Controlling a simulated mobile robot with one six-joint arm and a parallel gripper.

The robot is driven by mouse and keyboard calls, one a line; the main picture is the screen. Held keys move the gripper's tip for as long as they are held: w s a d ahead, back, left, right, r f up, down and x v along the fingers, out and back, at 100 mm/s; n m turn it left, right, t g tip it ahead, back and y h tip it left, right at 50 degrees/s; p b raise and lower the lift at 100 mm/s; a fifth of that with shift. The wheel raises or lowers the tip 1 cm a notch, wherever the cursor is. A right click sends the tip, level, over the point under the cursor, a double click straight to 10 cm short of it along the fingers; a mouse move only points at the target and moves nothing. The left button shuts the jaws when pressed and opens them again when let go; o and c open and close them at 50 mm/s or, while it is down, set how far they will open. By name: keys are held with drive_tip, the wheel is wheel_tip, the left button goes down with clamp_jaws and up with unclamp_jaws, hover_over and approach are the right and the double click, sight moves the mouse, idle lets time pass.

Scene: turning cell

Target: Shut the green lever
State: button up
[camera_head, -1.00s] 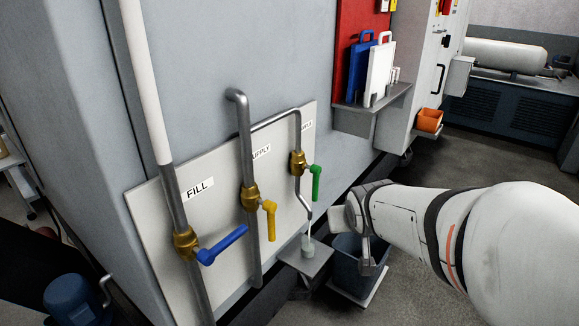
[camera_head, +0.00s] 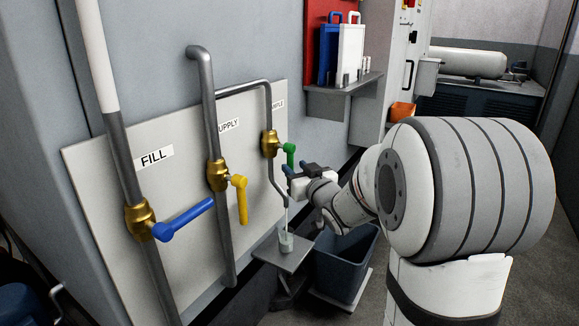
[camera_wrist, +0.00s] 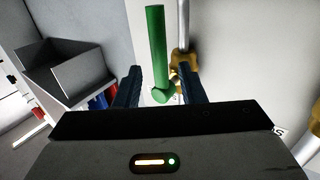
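The green lever (camera_head: 290,152) is on a brass valve (camera_head: 270,144) on the rightmost pipe of the panel. Its upper end shows in the head view; my gripper hides the rest. My gripper (camera_head: 294,175) is right at the lever, in front of the panel. In the wrist view the green lever (camera_wrist: 156,45) stands between my two dark, spread fingers, with its round hub low between them. Gaps show on both sides, so the fingers look open and not clamped on it.
A yellow lever (camera_head: 240,200) and a blue lever (camera_head: 185,218) are on the pipes to the left. A small ledge with a cup (camera_head: 286,242) sits below the green valve. A bin (camera_head: 340,265) stands on the floor beneath my arm. A shelf (camera_head: 340,97) juts out beyond the panel.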

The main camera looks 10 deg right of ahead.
sight(292, 164)
drive_tip(key=shift+x, duration=2.1)
drive_tip(key=shift+c, duration=0.5)
clamp_jaws()
